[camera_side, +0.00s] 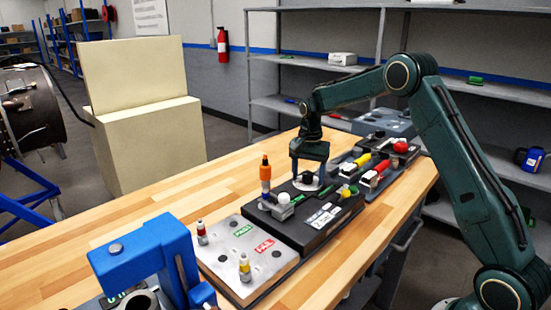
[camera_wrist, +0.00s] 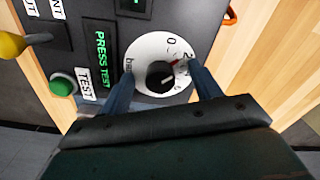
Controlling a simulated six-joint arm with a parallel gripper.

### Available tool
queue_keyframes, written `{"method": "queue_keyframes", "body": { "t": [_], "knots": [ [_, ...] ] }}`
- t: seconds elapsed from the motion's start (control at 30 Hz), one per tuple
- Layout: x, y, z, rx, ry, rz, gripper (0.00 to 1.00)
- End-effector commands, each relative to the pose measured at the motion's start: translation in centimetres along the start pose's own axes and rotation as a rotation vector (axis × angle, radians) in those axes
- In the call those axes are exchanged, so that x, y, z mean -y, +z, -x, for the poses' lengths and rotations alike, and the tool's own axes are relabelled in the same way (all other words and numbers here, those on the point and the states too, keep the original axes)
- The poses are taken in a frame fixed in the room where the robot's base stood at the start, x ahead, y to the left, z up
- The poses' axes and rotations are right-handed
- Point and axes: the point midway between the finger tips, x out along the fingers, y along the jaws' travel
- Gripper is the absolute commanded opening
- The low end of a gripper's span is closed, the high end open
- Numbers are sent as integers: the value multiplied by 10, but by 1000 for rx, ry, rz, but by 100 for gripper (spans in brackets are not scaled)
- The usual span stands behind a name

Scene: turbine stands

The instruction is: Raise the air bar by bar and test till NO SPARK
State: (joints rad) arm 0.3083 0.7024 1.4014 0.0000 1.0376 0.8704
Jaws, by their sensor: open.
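The pressure dial (camera_wrist: 150,50) has a white face marked "bar", with 0 and 2 readable. A black knob (camera_wrist: 159,74) sits at its middle, and a short red mark lies toward the 2; the exact reading is unclear. My gripper (camera_wrist: 162,72) is open, with its fingers either side of the knob over the dial face; I cannot tell whether they touch it. In the side view my gripper (camera_side: 309,176) points down at the dark test box (camera_side: 310,228). A green display (camera_wrist: 102,60) reads "PRESS TEST". The green button (camera_wrist: 62,82) is beside the TEST label.
A grey PASS/FAIL plate (camera_side: 243,257) with small plugs stands front left of the box. A blue clamp stand (camera_side: 150,250) is at the front. An orange-topped part (camera_side: 265,172) stands upright near the box. Tools lie on trays (camera_side: 375,170) behind. Bare wood lies left.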

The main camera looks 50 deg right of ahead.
Motion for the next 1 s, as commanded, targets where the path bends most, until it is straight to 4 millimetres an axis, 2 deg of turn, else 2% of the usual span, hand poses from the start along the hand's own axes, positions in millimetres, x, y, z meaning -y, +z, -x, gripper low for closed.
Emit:
{"method": "queue_keyframes", "body": {
  "t": [0.27,1.0],
  "knots": [
    [0,0,7,-1,-1,0,63],
    [0,0,47,-1,-1,0,63]
  ]
}}
